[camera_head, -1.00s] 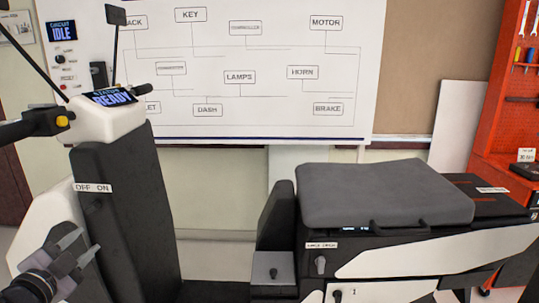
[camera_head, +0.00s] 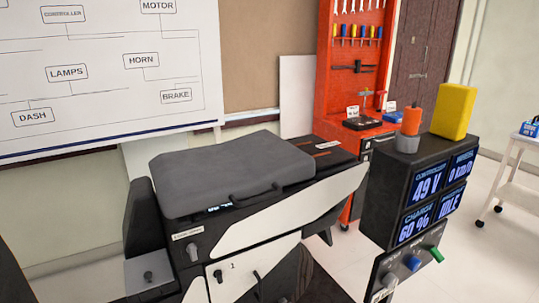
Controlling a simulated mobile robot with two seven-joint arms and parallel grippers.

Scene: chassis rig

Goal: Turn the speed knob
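A black test box (camera_head: 385,190) stands at the right with blue displays reading 49 V, 0 km/h, 60 % and IDLE. Its lower front panel bears a grey knob (camera_head: 390,281), a blue knob (camera_head: 412,262) and a green knob or lever (camera_head: 437,254). Their labels are too small to read, so I cannot tell which is the speed knob. The panel's lower part is cut off by the picture's bottom edge. Neither of my grippers is in view.
A scooter chassis with a grey seat (camera_head: 230,172) fills the middle. An orange-and-grey cylinder (camera_head: 411,122) and a yellow block (camera_head: 454,111) stand on the box. A red tool rack (camera_head: 352,70) is behind. Open floor and a white cart (camera_head: 515,172) lie right.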

